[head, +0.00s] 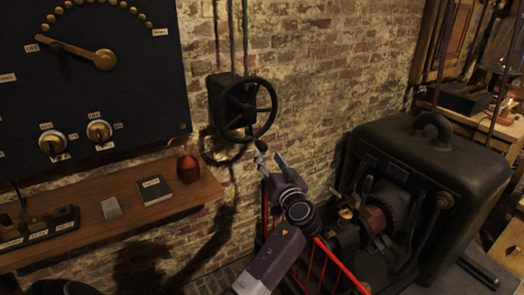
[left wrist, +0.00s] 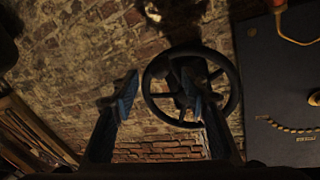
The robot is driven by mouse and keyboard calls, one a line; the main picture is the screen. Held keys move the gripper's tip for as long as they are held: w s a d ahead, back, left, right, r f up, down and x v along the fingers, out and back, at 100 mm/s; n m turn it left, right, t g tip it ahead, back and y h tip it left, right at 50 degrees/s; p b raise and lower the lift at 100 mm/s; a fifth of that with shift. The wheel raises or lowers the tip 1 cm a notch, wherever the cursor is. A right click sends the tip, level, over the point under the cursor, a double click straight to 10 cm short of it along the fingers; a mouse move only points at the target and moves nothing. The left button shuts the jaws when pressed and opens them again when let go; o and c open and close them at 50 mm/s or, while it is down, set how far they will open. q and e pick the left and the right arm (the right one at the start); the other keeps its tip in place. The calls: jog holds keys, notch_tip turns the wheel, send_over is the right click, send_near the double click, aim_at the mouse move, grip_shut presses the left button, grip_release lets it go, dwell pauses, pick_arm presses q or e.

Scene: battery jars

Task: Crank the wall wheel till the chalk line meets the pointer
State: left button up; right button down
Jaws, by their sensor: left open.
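A dark spoked wall wheel (head: 240,104) is mounted on a box on the brick wall, right of the black panel. It also shows in the left wrist view (left wrist: 148,96). My left gripper (head: 272,155) is open and empty, below and slightly right of the wheel in the head view. In the left wrist view its two fingers (left wrist: 163,90) stand apart; the right finger overlaps the wheel's spokes in the picture. I cannot tell whether it touches the wheel. I cannot make out a chalk line or pointer at the wheel. My right gripper is not in view.
A black panel (head: 85,95) with a brass dial hand (head: 80,54) and two knobs hangs left. A wooden shelf (head: 170,205) below holds a dark notebook (head: 154,189) and a reddish round object (head: 188,168). A large dark machine (head: 435,165) stands right of my left arm.

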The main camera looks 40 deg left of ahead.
aim_at(264, 150)
pick_arm(q)
jog(key=p+x, duration=0.1)
jog(key=x, duration=0.6)
jog(key=shift+w+a, duration=0.2)
jog(key=shift+w, duration=0.05)
jog(key=shift+c, duration=0.6)
grip_shut()
